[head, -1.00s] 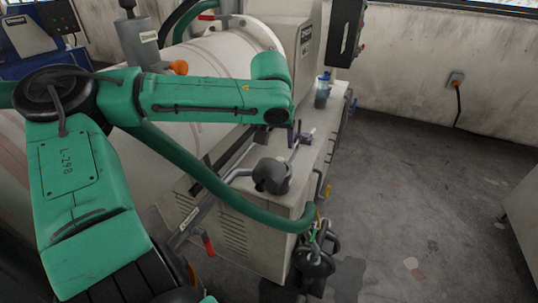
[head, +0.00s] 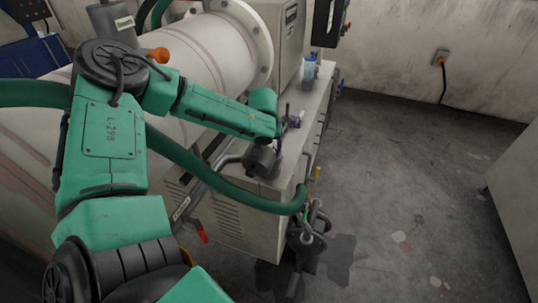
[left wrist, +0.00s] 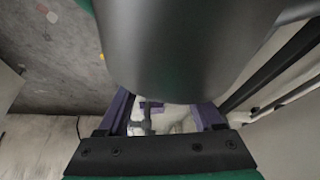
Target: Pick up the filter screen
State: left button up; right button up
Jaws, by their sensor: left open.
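I cannot pick out the filter screen for certain in either view. My left gripper (head: 290,121) reaches over the top of the beige cabinet (head: 303,103), beyond a dark grey rounded fitting (head: 262,160) on a pipe. In the left wrist view its two purple fingers (left wrist: 165,106) stand apart. A small grey rod-like shape (left wrist: 148,118) shows between them against something pale; I cannot tell whether they touch it. A large dark grey rounded body (left wrist: 185,50) hides much of the left wrist view. My right gripper is not in view.
A large pale drum (head: 205,50) lies behind my left arm. A bottle with a blue top (head: 309,70) stands farther back on the cabinet. A green hose (head: 240,196) crosses the cabinet's front.

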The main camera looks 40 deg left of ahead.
pick_arm(q)
jog(key=shift+w+a+f, duration=0.1)
jog(key=shift+c, duration=0.4)
grip_shut()
